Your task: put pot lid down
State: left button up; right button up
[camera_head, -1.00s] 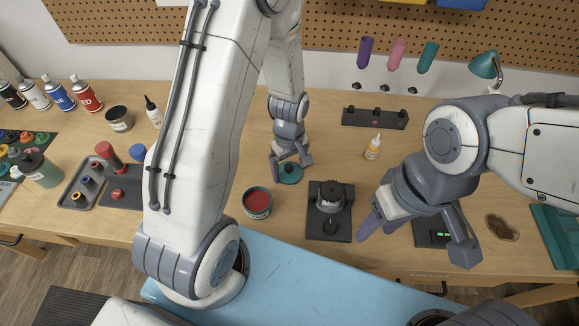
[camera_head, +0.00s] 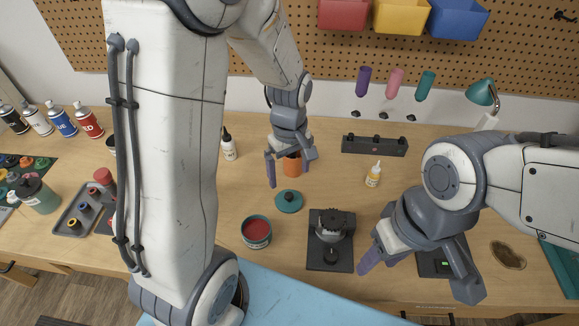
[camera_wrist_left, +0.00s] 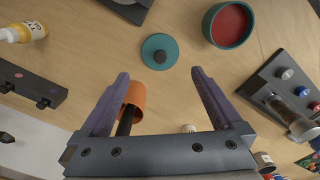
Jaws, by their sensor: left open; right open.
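The teal pot lid (camera_head: 289,201) with a dark knob lies flat on the wooden table; it also shows in the left wrist view (camera_wrist_left: 159,52). The teal pot (camera_head: 256,232), with red contents, stands open in front and to the left of the lid; it also shows in the left wrist view (camera_wrist_left: 229,24). My left gripper (camera_head: 288,176) is open and empty, behind the lid and apart from it. An orange cup (camera_head: 292,166) is partly hidden by the left gripper. My right gripper (camera_head: 414,278) is open and empty at the table's right front.
A black device (camera_head: 331,228) stands right of the pot. A yellow glue bottle (camera_head: 373,175), a black rack (camera_head: 375,145) and a white bottle (camera_head: 228,146) stand farther back. A grey tray (camera_head: 76,212) is at left.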

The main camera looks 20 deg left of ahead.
pick_arm(q)
jog(key=s+d+r+m, duration=0.4)
jog(key=s+d+m, duration=0.2)
jog(key=s+m, duration=0.3)
jog(key=s+d+r+m+h, duration=0.1)
jog(key=s+d+r+m, duration=0.3)
jog(key=s+m, duration=0.5)
jog(key=shift+d+r, duration=0.15)
jog(key=shift+d, duration=1.05)
